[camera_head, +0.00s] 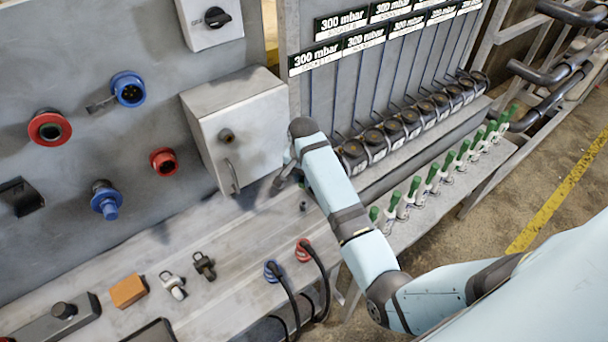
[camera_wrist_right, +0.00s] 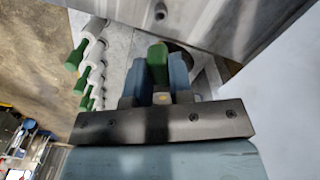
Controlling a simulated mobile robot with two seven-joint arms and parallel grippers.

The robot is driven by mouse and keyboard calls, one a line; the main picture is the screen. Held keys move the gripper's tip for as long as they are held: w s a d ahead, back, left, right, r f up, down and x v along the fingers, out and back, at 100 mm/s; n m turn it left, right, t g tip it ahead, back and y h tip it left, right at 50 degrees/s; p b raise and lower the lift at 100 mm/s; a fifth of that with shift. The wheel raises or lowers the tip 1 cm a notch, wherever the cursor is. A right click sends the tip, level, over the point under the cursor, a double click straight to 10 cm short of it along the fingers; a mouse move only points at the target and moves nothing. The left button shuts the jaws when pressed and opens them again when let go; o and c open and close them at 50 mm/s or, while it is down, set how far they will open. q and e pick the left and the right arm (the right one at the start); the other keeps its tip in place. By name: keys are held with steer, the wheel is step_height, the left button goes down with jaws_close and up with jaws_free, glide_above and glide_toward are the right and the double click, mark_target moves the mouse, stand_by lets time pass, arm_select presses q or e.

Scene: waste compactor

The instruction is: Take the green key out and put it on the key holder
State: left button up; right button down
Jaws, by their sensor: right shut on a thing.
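The green key (camera_wrist_right: 157,54) shows in the right wrist view as a green piece between the two blue-grey fingers of my right gripper (camera_wrist_right: 157,72). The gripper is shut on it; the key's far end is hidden. In the head view my right gripper (camera_head: 281,181) is small and partly covered by my wrist, beside the right side of the grey wall box (camera_head: 240,130). The key cannot be made out there. I cannot tell which thing is the key holder. My left gripper is not in view.
A row of green-handled valves (camera_head: 414,186) and black round fittings (camera_head: 392,129) runs right of my arm. The shelf (camera_head: 215,240) below the box carries padlocks (camera_head: 204,265), an orange block (camera_head: 128,290) and red and blue plugs. Bare shelf lies between them.

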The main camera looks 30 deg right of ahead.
mark_target(303, 189)
steer(key=shift+r, duration=0.1)
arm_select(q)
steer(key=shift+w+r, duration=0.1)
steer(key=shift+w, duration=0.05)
arm_select(e)
steer(key=shift+f, duration=1.05)
arm_select(q)
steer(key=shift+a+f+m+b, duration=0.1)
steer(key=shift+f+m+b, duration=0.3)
steer(key=shift+b, duration=0.35)
arm_select(e)
steer(key=shift+f, duration=1.85)
arm_select(q)
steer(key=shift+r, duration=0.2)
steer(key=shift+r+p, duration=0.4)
steer(key=shift+p, duration=0.2)
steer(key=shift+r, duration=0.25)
